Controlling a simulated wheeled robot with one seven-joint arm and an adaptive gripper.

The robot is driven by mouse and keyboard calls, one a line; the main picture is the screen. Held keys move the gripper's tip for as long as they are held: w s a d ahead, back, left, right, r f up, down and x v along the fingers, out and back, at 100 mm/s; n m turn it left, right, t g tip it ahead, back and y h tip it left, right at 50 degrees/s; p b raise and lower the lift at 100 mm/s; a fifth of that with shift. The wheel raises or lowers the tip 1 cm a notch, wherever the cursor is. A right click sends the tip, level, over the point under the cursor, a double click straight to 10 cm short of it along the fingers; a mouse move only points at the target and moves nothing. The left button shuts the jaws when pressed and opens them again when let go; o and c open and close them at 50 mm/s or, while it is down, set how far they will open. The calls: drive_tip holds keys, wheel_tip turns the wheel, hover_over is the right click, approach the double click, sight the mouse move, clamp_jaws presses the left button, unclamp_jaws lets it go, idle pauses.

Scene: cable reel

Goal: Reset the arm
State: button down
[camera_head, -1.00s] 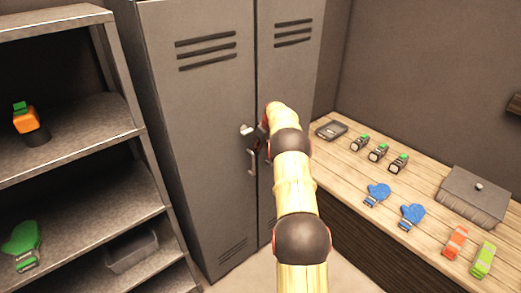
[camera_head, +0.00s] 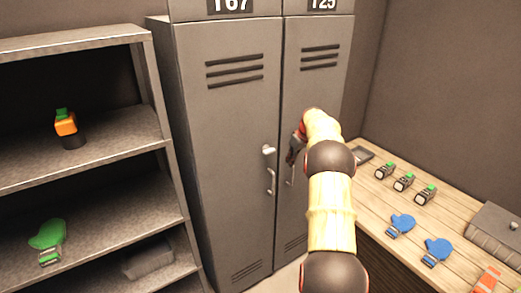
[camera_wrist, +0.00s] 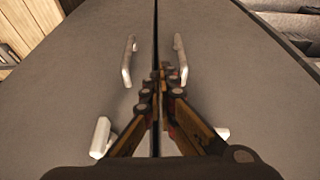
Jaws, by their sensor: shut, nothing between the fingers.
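My arm reaches up the middle of the head view toward a grey two-door locker (camera_head: 225,130). My gripper (camera_head: 291,162) is in front of the locker near the seam between its doors, partly hidden by my arm. In the wrist view my gripper (camera_wrist: 161,75) is shut and empty, its fingertips together over the door seam. The left door handle (camera_wrist: 128,60) and the right door handle (camera_wrist: 181,58) stand on either side of the fingertips. Both doors look closed.
A grey shelf unit (camera_head: 85,164) at left holds an orange device (camera_head: 65,123), a green mitt (camera_head: 47,236) and a grey bin (camera_head: 147,262). A wooden bench (camera_head: 375,205) at right carries several small devices, blue mitts (camera_head: 401,225) and a grey lidded box (camera_head: 497,231).

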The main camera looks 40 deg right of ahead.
idle(0.3)
drive_tip(key=s+a+f+m+g, duration=0.2)
drive_tip(key=s+a+f+m, duration=0.25)
drive_tip(key=s+a, duration=0.25)
drive_tip(key=s+a+r+b, duration=0.1)
drive_tip(key=s+a+r, duration=0.15)
drive_tip(key=a, duration=0.55)
drive_tip(key=s+a+r+b, duration=0.15)
drive_tip(key=s+a, duration=0.25)
drive_tip(key=a, duration=0.5)
drive_tip(key=s+a+r+b, duration=0.1)
drive_tip(key=s+a+r, duration=0.25)
drive_tip(key=a, duration=0.45)
drive_tip(key=s+a+r+n+t+b, duration=0.1)
drive_tip(key=s+a+n+b, duration=0.1)
drive_tip(key=s+a, duration=0.6)
drive_tip(key=s+a+r+n+t+b, duration=0.1)
drive_tip(key=s+a+n+t+b, duration=0.1)
drive_tip(key=s+a, duration=0.7)
drive_tip(key=a+n+b, duration=0.1)
drive_tip(key=a+b, duration=0.1)
drive_tip(key=a, duration=0.5)
drive_tip(key=shift+a+r+n, duration=0.25)
drive_tip(key=shift+a+n, duration=0.05)
drive_tip(key=shift+n, duration=0.05)
drive_tip(key=c, duration=2.6)
unclamp_jaws()
drive_tip(key=shift+s, duration=0.1)
